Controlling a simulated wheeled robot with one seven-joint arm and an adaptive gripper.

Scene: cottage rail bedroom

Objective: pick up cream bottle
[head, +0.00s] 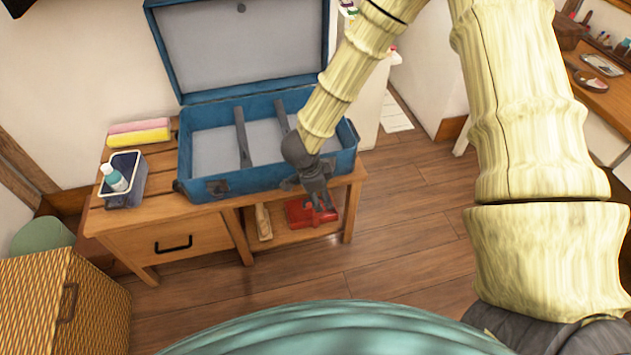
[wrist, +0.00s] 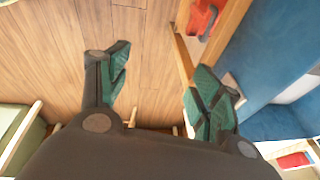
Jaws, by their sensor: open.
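A teal bottle with a white cap (head: 114,178), which looks like the cream bottle, stands in a small dark-blue bin (head: 133,196) with a white rim. The bin sits on the left end of the wooden table (head: 170,205). Its lower part is hidden by the bin wall. My gripper (head: 322,200) is at the front right of the blue suitcase, well to the right of the bottle. In the wrist view my gripper (wrist: 163,85) has its fingers spread wide with nothing between them. The bottle is not visible in that view.
The open blue suitcase (head: 236,190) fills most of the tabletop, its lid raised behind. Pink and yellow blocks (head: 138,136) lie behind the bin. A red object (head: 303,214) rests on the lower shelf. A woven cabinet (head: 60,300) stands front left. Floor (head: 400,225) right of the table is clear.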

